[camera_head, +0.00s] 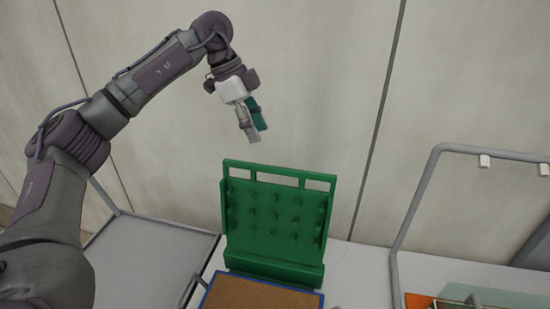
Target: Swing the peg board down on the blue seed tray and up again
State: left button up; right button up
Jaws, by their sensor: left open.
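The green peg board (276,214) stands upright on the bench, with rows of pegs on its face and a slotted bar along its top edge. The blue seed tray (262,290) lies in front of its foot; its blue rim frames a brown fill, and its near part is cut off by the picture edge. My left gripper (252,128) hangs above the board's top left, open and empty, pointing down and apart from the board. My right gripper is not in view.
A grey tube frame (412,205) with small white fittings stands at the right, over an orange item (418,301) and other flat pieces. A grey tray-like surface (150,262) lies at the left. A pale panelled wall (320,80) closes the back.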

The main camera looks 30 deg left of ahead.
aim_at(274, 168)
pick_arm(q)
jog(key=p+x, duration=0.2)
jog(key=x, duration=0.7)
jog(key=shift+w+f, duration=0.15)
jog(key=shift+d+f, duration=0.15)
jog(key=shift+f, duration=0.25)
jog(key=shift+w, duration=0.1)
grip_shut()
